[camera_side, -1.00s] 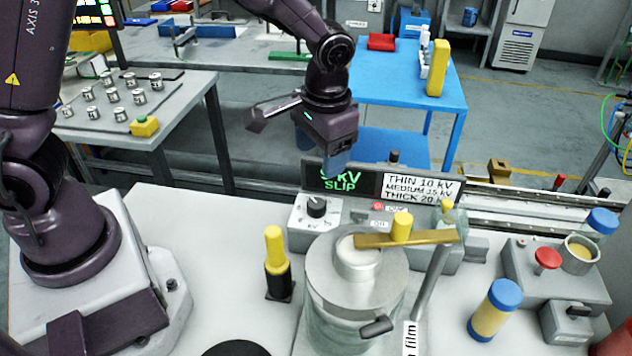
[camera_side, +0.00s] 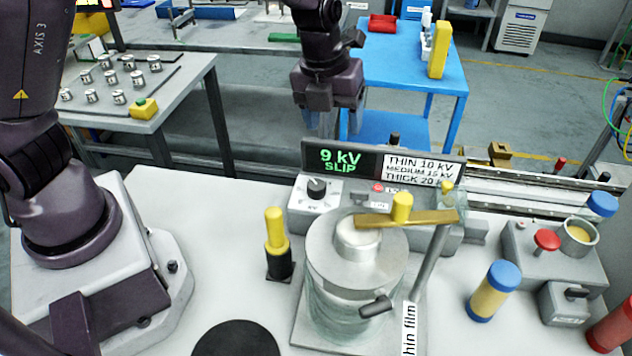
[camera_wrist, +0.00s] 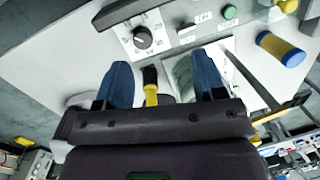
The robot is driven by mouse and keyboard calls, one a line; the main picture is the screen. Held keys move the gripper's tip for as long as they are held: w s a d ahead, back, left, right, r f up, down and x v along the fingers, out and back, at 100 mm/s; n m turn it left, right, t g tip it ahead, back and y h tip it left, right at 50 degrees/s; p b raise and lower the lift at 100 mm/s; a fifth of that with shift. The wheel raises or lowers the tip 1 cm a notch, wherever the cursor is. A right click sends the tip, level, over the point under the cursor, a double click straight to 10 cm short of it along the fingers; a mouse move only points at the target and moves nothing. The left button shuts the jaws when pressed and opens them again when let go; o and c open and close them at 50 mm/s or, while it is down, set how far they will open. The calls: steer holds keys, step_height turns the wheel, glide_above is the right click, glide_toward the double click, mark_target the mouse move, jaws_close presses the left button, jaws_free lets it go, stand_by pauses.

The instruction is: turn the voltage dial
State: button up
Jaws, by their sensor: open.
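The voltage dial (camera_side: 317,188) is a black knob on a white plate, on a grey control box below the display. It also shows in the wrist view (camera_wrist: 143,38), beyond my fingertips, with nothing touching it. The display (camera_side: 343,160) reads "9 kV SLIP" in green. A sign (camera_side: 419,168) beside it lists thin 10 kV, medium 15 kV and thick 20 kV. My gripper (camera_side: 338,122) hangs above and behind the display, pointing down. In the wrist view its two blue fingers (camera_wrist: 163,74) are spread apart with nothing between them.
A yellow-and-black handled tool (camera_side: 277,245) stands left of a metal-lidded glass jar (camera_side: 340,280). Red and green buttons sit right of the dial.

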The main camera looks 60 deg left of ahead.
mark_target(316, 185)
steer(key=s+f, duration=0.1)
steer(key=f, duration=0.3)
steer(key=s+f+g, duration=0.1)
steer(key=f, duration=0.3)
steer(key=s+f+m+g, duration=0.1)
steer(key=f, duration=0.4)
steer(key=shift+a+f, duration=0.1)
steer(key=shift+a, duration=0.1)
steer(key=c, duration=0.9)
steer(key=shift+m, duration=0.3)
